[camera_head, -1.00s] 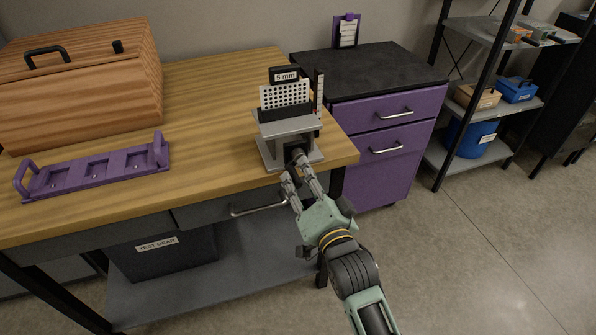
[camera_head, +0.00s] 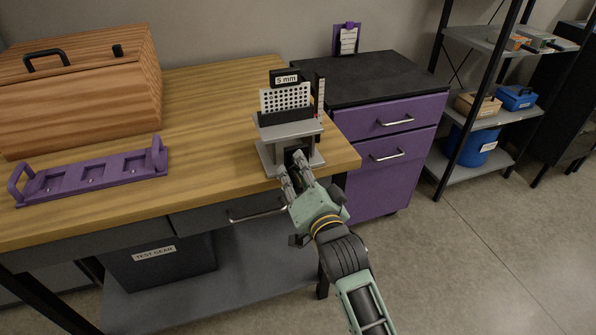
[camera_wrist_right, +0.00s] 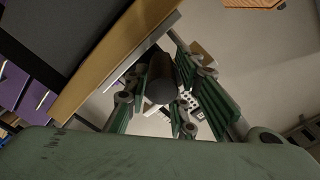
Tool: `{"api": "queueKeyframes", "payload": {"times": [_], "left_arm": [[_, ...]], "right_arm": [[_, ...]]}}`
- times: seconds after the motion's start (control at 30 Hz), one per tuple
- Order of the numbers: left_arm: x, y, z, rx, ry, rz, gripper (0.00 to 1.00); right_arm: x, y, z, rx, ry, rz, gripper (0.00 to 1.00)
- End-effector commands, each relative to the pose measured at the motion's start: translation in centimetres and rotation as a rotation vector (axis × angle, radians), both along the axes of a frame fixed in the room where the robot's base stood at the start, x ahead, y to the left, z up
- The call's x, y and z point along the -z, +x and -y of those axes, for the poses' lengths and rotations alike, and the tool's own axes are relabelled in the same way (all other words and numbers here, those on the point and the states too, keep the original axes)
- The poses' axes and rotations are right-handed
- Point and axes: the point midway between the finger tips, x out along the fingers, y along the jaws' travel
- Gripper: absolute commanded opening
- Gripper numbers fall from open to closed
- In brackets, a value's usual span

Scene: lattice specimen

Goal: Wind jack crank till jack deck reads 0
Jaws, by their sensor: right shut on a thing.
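The grey jack (camera_head: 292,150) stands near the right front corner of the wooden bench. Its deck (camera_head: 290,130) carries a white lattice specimen (camera_head: 286,98) with a sign reading "5 mm" (camera_head: 286,79) above it. A dark upright scale (camera_head: 319,92) stands at the right; its marks are too small to read. My right gripper (camera_head: 294,172) is at the jack's front, shut on the dark crank knob, and hides most of the crank. In the right wrist view the dark round knob (camera_wrist_right: 161,78) sits between the green fingers. My left gripper is not in view.
A purple tray with handles (camera_head: 92,172) and a wooden box (camera_head: 75,85) lie on the left of the bench (camera_head: 205,95). A purple drawer cabinet (camera_head: 385,135) stands close to the right. A shelf rack (camera_head: 470,150) is further right.

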Motion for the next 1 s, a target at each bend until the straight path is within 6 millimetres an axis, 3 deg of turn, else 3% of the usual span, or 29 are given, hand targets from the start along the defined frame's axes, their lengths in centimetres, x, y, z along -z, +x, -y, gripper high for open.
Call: {"api": "queueKeyframes", "payload": {"times": [0.1,0.47,1.0], "left_arm": [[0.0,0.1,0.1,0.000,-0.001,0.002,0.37],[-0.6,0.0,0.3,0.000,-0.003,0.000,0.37],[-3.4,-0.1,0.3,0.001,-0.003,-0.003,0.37]], "right_arm": [[-0.2,0.0,-0.1,-0.001,0.002,0.002,0.00],[-0.3,0.0,0.0,-0.001,-0.049,0.020,0.00],[0.0,0.2,0.3,-0.002,-0.445,0.151,0.00]]}}
